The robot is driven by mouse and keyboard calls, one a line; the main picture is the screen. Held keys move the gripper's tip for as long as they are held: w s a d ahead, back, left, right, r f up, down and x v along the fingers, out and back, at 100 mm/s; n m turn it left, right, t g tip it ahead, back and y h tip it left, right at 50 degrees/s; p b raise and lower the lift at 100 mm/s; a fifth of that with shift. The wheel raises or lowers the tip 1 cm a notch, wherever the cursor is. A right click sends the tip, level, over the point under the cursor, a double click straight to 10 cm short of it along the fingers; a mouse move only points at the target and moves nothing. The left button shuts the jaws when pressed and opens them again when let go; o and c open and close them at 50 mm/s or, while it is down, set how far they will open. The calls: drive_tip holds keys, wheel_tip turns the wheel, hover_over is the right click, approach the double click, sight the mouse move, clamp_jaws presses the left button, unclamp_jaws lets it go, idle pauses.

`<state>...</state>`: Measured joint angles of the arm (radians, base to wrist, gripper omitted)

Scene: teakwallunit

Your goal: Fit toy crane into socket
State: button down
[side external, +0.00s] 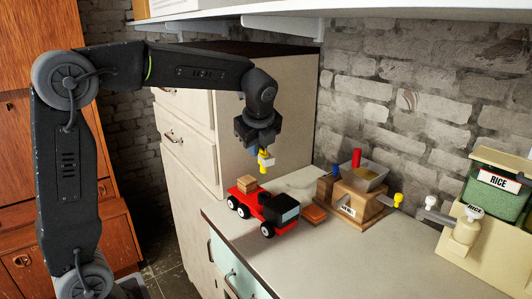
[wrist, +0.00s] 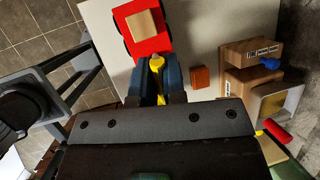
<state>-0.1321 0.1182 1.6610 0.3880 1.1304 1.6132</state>
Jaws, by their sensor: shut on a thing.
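My gripper (side external: 259,150) is shut on a small yellow and white piece (side external: 265,162), which looks like the toy crane. The piece is apart from the truck in the side view. I cannot make out a socket opening.
A wooden box (side external: 345,203) with red and blue pegs and a tray (side external: 361,175) stands right of the truck. A reddish-brown block (side external: 314,214) lies between them. A rice dispenser (side external: 486,215) stands far right. The front counter (side external: 330,265) is clear; a tall cabinet (side external: 230,120) rises behind.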

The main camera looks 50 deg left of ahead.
drive_tip(key=shift+a+h, duration=0.25)
drive_tip(key=shift+h, duration=0.15)
drive_tip(key=shift+f, duration=2.9)
drive_tip(key=shift+f, duration=1.5)
drive_tip(key=c, duration=1.1)
unclamp_jaws()
drive_tip(key=shift+d+r, duration=0.1)
drive_tip(key=v, duration=1.3)
drive_tip(key=shift+d+r, duration=0.15)
drive_tip(key=shift+r, duration=0.15)
